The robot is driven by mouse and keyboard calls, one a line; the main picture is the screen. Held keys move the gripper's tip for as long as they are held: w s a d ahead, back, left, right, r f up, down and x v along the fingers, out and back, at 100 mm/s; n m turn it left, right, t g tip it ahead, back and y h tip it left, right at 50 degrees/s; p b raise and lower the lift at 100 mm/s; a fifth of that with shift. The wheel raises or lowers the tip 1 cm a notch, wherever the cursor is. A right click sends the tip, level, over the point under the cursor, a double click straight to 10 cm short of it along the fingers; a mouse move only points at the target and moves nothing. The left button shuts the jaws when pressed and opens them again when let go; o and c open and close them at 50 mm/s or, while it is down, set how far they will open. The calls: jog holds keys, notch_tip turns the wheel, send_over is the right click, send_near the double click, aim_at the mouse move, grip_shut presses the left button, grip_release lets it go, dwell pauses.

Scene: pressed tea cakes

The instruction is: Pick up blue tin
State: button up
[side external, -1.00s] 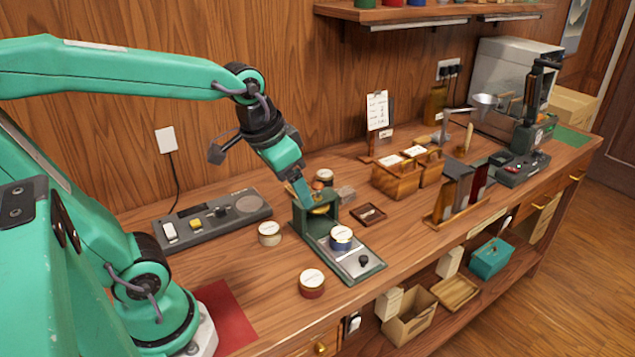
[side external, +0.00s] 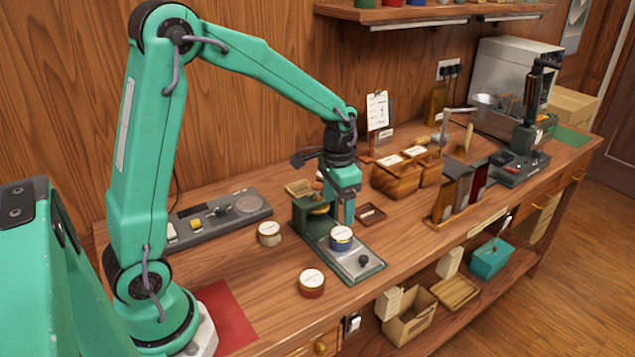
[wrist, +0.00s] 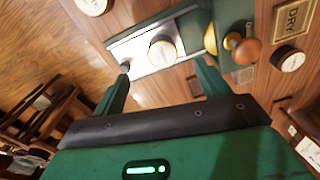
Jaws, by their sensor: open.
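The blue tin (side external: 341,241) has a pale label on top and stands upright on the metal plate of a green-framed stand (side external: 374,268). My gripper (side external: 349,217) points down just above and behind the tin in the side view, apart from it. In the wrist view, the tin (wrist: 162,52) shows its round top between and beyond the fingertips of my open gripper (wrist: 163,72). Nothing is held. The tin's blue side is mostly hidden in the wrist view.
A small dark tray (side external: 371,214) lies to the right. The wooden knob (wrist: 246,51) is close to the right finger in the wrist view. A grey panel (side external: 217,218) lies behind left.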

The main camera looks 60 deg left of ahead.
aim_at(340, 233)
jog(key=shift+w+a+f, duration=0.1)
jog(key=shift+w+f, duration=0.2)
jog(key=shift+f, duration=0.25)
jog(key=shift+w+a+f, duration=0.1)
jog(key=shift+w+f, duration=0.15)
jog(key=shift+f, duration=0.3)
jog(key=shift+d+f, duration=0.1)
jog(key=shift+f, duration=3.85)
jog(key=c, duration=1.1)
jog(key=shift+r, duration=0.15)
jog(key=shift+c, duration=0.2)
jog(key=shift+r, duration=0.5)
notch_tip(340, 233, up, 3)
jog(key=shift+r, duration=0.15)
jog(key=s+d+r, duration=0.5)
jog(key=d+r, duration=0.1)
jog(key=d, duration=0.4)
jog(key=shift+d+r, duration=0.25)
jog(key=shift+d, duration=0.05)
